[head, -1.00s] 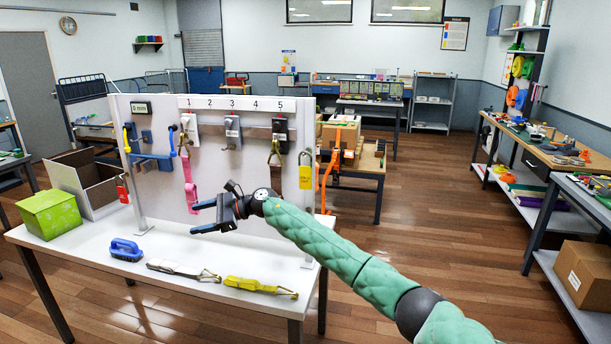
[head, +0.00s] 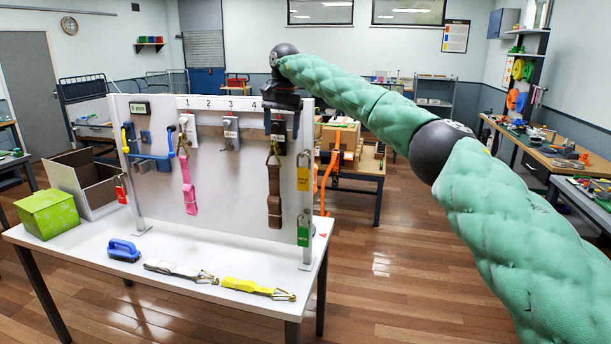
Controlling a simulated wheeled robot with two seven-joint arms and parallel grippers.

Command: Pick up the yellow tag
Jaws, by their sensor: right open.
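The yellow tag (head: 304,179) hangs on the right edge post of the white panel, above a green tag (head: 303,231). My right gripper (head: 281,112) is at the panel's top edge, near numbers 4 and 5, pointing down. It is open, up and left of the yellow tag and apart from it. It hides part of the number row and the top of a strap holder. My left gripper is out of view.
A brown strap (head: 274,195) and a pink strap (head: 188,185) hang on the panel. A red tag (head: 121,188) hangs at left.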

